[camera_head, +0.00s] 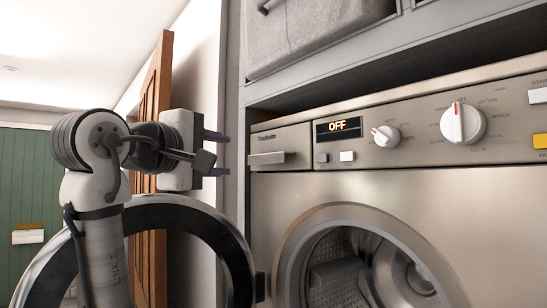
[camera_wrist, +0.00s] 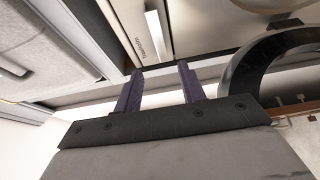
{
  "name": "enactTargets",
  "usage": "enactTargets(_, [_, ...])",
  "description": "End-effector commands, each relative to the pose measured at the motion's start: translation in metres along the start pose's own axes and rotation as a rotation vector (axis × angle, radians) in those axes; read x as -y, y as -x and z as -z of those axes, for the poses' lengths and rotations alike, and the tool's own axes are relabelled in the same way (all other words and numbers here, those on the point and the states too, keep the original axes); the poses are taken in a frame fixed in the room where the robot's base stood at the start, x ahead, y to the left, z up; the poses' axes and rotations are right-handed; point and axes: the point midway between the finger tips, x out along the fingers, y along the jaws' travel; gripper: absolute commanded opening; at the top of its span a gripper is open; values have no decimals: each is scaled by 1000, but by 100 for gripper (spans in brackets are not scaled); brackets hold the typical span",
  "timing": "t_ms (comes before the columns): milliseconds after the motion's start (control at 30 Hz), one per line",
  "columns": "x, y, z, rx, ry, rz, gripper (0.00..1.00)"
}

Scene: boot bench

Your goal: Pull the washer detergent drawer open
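The washer (camera_head: 390,185) is silver, and its detergent drawer (camera_head: 281,146) is at the upper left of its front. The drawer looks flush with the panel, with a pale bar handle (camera_head: 267,158) low on it. In the wrist view the handle (camera_wrist: 158,34) shows beyond the fingertips, towards the top. My gripper (camera_head: 222,153) is left of the drawer, its two purple fingers pointing towards the washer. In the wrist view my gripper (camera_wrist: 161,70) has its fingers apart with nothing between them. A gap separates the fingertips from the handle.
The round washer door (camera_head: 190,205) stands swung open to the left, below my gripper. A grey fabric bin (camera_head: 310,32) sits on the shelf above. A wooden door (camera_head: 158,90) and a green door (camera_head: 30,180) are behind my arm.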

Motion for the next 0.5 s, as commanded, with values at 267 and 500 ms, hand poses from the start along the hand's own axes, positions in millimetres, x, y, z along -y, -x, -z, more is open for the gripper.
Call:
enactTargets(267, [-2, -15, -1, 4, 5, 8, 40])
enactTargets(500, [-4, -63, -1, 4, 5, 9, 40])
